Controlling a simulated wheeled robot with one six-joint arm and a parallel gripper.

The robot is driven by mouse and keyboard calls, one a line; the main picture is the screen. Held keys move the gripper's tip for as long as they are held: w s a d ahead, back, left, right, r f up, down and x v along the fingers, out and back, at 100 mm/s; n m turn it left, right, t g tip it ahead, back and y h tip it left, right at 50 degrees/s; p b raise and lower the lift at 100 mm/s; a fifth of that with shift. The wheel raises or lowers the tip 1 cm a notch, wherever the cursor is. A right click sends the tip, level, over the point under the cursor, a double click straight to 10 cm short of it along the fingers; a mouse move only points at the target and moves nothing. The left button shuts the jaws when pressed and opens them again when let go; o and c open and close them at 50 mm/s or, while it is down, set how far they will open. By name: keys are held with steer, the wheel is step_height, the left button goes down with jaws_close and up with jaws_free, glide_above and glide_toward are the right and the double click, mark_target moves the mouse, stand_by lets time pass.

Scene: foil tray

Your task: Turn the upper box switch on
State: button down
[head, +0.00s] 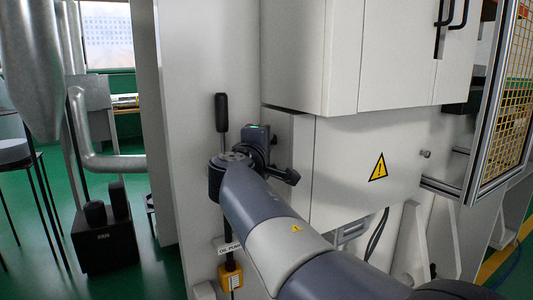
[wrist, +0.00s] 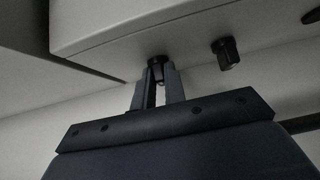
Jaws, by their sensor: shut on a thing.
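In the wrist view, my gripper (wrist: 158,82) is shut on a small black knob (wrist: 156,63) at the lower edge of a pale grey housing (wrist: 190,32). The two fingers stand on either side of the knob. A second black knob (wrist: 226,54) sits to the right, apart from the fingers. I cannot tell from its shape whether the held knob is on or off. In the head view, my gripper (head: 268,143) is by the machine's left side, its fingertips hard to make out; the held knob cannot be made out there.
A black-handled lever (head: 221,112) stands upright just left of my wrist. A yellow box (head: 231,277) hangs below a pump label (head: 229,248). A grey cabinet (head: 365,150) with a warning triangle is close on the right.

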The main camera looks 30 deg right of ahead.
steer(key=shift+f, duration=0.1)
stand_by(0.3)
steer(key=c, duration=1.5)
jaws_free()
steer(key=shift+o, duration=0.2)
steer(key=v, duration=1.1)
steer(key=shift+p, duration=0.45)
steer(key=shift+w+d, duration=0.1)
steer(key=shift+w, duration=0.05)
steer(key=x, duration=1)
steer(key=shift+w+d, duration=0.2)
steer(key=shift+d, duration=0.05)
steer(key=shift+a+b, duration=0.1)
steer(key=shift+b, duration=0.25)
